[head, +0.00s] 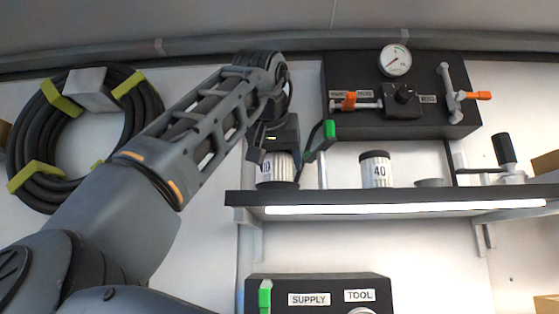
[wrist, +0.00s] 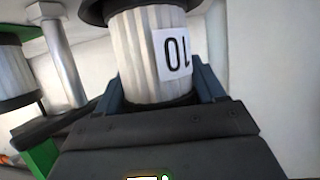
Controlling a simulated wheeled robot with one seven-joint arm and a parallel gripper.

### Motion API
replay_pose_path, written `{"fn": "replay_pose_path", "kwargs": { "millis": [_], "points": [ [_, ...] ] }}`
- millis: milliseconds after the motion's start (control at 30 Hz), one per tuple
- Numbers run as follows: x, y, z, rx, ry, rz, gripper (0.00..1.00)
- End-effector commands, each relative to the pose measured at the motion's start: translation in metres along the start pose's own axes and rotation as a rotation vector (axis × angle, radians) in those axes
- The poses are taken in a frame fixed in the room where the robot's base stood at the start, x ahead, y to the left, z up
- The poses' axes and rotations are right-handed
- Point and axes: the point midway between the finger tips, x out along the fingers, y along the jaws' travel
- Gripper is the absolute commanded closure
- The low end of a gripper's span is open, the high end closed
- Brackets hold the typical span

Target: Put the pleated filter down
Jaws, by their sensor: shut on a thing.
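The pleated filter (head: 278,168) is a whitish ribbed cylinder with dark ends and a "10" label. In the wrist view the filter (wrist: 140,50) stands between the fingers, with its label upside down in the picture. My gripper (head: 278,150) is shut on it. In the head view its dark lower end is at the left end of the shelf (head: 400,197); I cannot tell whether it touches the shelf. A second pleated filter (head: 376,168), labelled "40", stands upright on the shelf to the right, with a gap between them.
A green-ended black lever (head: 320,141) is close to the right of my gripper. A low grey dish (head: 429,182) sits right of the "40" filter. A gauge panel (head: 400,105) is above the shelf, and a SUPPLY/TOOL box (head: 318,285) below. A coiled hose (head: 85,125) hangs at left.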

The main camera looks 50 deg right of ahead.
Motion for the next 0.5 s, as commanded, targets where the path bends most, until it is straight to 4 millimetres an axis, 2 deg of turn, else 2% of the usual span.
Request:
{"fn": "replay_pose_path", "kwargs": {
  "millis": [67, 100, 333, 500],
  "points": [
    [0.0032, -0.0001, 0.0046, -0.003, -0.013, 0.002, 0.64],
    [0.0036, -0.0001, 0.0051, -0.003, -0.014, 0.002, 0.29],
    [0.0035, -0.0002, 0.0046, -0.003, -0.013, 0.002, 0.07],
    [0.0032, -0.0002, 0.0040, -0.003, -0.011, 0.002, 0.06]
  ]
}}
